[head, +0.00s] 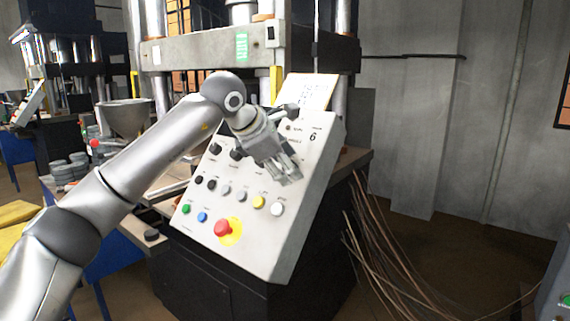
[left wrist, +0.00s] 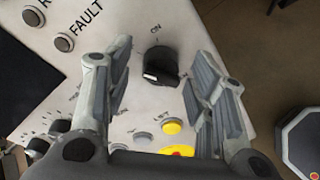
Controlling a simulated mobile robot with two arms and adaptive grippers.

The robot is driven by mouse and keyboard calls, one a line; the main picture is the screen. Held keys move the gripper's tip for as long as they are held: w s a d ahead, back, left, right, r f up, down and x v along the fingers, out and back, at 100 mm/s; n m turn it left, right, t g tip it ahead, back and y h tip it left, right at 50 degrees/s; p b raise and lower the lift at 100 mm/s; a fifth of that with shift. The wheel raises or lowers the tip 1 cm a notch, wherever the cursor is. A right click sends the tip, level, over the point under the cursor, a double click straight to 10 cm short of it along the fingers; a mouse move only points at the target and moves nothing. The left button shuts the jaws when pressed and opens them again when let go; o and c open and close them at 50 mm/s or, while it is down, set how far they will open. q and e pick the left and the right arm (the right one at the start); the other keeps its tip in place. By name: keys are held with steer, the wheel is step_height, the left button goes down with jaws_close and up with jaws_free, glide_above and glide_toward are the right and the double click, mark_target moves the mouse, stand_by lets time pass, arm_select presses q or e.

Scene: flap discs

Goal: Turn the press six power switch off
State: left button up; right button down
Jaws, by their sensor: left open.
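The press six control panel (head: 262,215) is a light grey sloped box marked with a 6. My left gripper (head: 288,172) is in front of the panel's upper right part, and its fingers are apart. In the left wrist view, a black rotary switch (left wrist: 160,66) shows between the open fingers of my left gripper (left wrist: 165,78), with the word ON above it. Its white mark is at the knob's lower left in that view. I cannot tell whether a finger touches it. In the head view the gripper appears to hide this switch. My right gripper is out of view.
A red emergency button (head: 222,228) on a yellow disc and several coloured buttons sit low on the panel. A paper sheet (head: 308,90) stands at its top. Loose cables (head: 375,245) hang at the right. A metal funnel (head: 124,117) stands at the left.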

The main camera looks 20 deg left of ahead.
arm_select(q)
steer(key=v, duration=1.2)
steer(key=shift+w, duration=0.1)
steer(key=shift+f, duration=0.1)
